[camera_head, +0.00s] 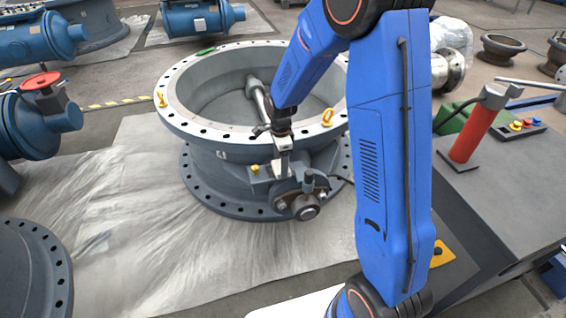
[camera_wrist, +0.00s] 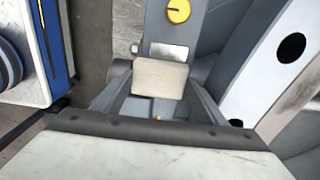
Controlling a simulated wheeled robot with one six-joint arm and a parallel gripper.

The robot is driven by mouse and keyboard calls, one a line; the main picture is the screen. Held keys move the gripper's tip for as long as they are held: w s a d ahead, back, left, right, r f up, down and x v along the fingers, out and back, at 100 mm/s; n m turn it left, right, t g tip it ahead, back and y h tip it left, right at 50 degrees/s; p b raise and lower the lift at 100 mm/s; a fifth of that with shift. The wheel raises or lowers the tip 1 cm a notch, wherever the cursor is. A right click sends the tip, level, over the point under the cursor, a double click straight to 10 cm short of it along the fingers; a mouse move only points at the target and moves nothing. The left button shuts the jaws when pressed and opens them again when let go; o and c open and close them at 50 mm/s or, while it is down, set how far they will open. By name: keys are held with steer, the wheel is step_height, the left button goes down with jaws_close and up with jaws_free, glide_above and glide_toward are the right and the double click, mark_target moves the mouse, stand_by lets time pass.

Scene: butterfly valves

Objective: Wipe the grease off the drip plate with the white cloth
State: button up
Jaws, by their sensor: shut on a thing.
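My gripper (camera_head: 283,152) reaches down at the front of the large grey valve body (camera_head: 225,168), beside its shaft end. It is shut on the white cloth (camera_wrist: 160,78), which shows as a small off-white pad between the fingers in the wrist view. In the head view the cloth (camera_head: 279,169) is a small pale patch below the gripper. In the wrist view it is close to a grey part with a silver label and a yellow knob. I cannot tell whether it touches a surface. I cannot clearly make out the drip plate or any grease.
The valve's wide bolted flange (camera_head: 172,112) and a yellow lifting eye (camera_head: 327,117) are close to my arm. The shaft end (camera_head: 304,207) sticks out just right of the gripper. A grey bench (camera_head: 500,190) with a red cylinder (camera_head: 473,134) stands at right. Sheeted floor lies open at left.

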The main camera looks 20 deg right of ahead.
steer(key=shift+a, duration=0.85)
steer(key=shift+d+r, duration=0.1)
steer(key=shift+d, duration=1.4)
steer(key=shift+r, duration=3.9)
steer(key=shift+s, duration=0.15)
